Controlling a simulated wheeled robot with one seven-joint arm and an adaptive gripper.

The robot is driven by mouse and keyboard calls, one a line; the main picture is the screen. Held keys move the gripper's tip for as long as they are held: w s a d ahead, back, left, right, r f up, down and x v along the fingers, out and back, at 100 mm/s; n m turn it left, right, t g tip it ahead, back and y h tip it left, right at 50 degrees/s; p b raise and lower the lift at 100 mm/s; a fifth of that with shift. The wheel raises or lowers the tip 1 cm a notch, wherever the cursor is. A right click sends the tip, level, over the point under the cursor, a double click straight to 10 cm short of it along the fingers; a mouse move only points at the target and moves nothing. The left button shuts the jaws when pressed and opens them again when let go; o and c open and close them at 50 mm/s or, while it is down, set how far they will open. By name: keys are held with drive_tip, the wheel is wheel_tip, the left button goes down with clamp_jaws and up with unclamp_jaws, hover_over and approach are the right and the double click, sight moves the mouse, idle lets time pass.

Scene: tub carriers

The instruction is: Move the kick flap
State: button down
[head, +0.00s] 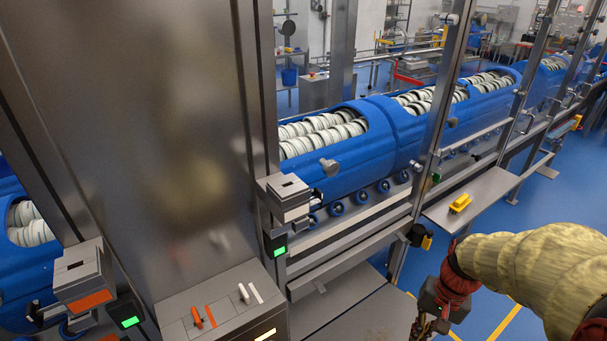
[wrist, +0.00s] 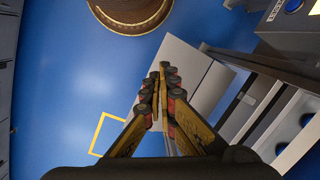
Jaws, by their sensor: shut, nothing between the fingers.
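I cannot tell for certain which part is the kick flap. A flat grey panel (head: 365,318) lies low below the conveyor in the head view. A pale grey panel (wrist: 205,88) shows beyond the fingers in the wrist view and may be the same one. My gripper (wrist: 160,88) is shut and empty, its fingertips together in front of this panel. Whether they touch it I cannot tell. In the head view my gripper (head: 428,326) hangs at the bottom edge, right of the low panel, partly cut off.
Blue tub carriers (head: 350,165) with white rolls run along the line behind steel posts. A steel shelf (head: 478,197) with a yellow item (head: 460,203) juts out right. A control box (head: 222,310) stands front left. A brown round object (wrist: 131,14) is on the blue floor (wrist: 60,80).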

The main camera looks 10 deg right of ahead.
drive_tip(key=s+a+r+n+t+h+p, duration=0.1)
drive_tip(key=a+r+n+t, duration=0.4)
drive_tip(key=a+r, duration=0.9)
wheel_tip(320, 180, up, 4)
drive_tip(key=n, duration=0.2)
drive_tip(key=shift+s+r+n+t+h, duration=0.2)
drive_tip(key=shift+s+n+t+h, duration=0.1)
drive_tip(key=shift+s+t+h, duration=0.1)
